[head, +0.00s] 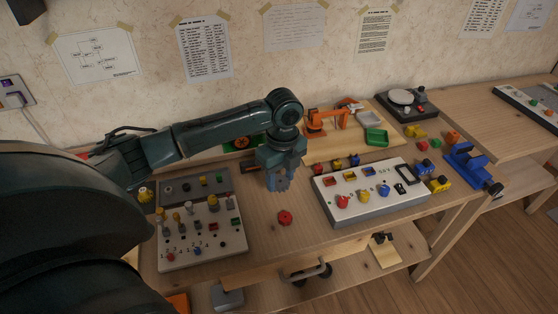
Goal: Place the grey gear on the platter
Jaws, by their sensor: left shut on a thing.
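My left gripper (279,182) points down over the middle of the workbench, above and behind a red gear. It is shut on a small grey thing, the grey gear (283,185), mostly hidden between the fingers. The round, light grey platter (402,96) sits on a dark boxed unit at the back right of the bench. The gripper is well to the left of the platter and nearer to me. My right gripper is not in view.
The red gear (285,217) lies on the bench. A white panel with coloured knobs (336,209) stands to the right, a pegged panel (177,258) to the left. An orange toy arm (327,117), a green tray (376,137) and a blue vise (465,160) lie farther right.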

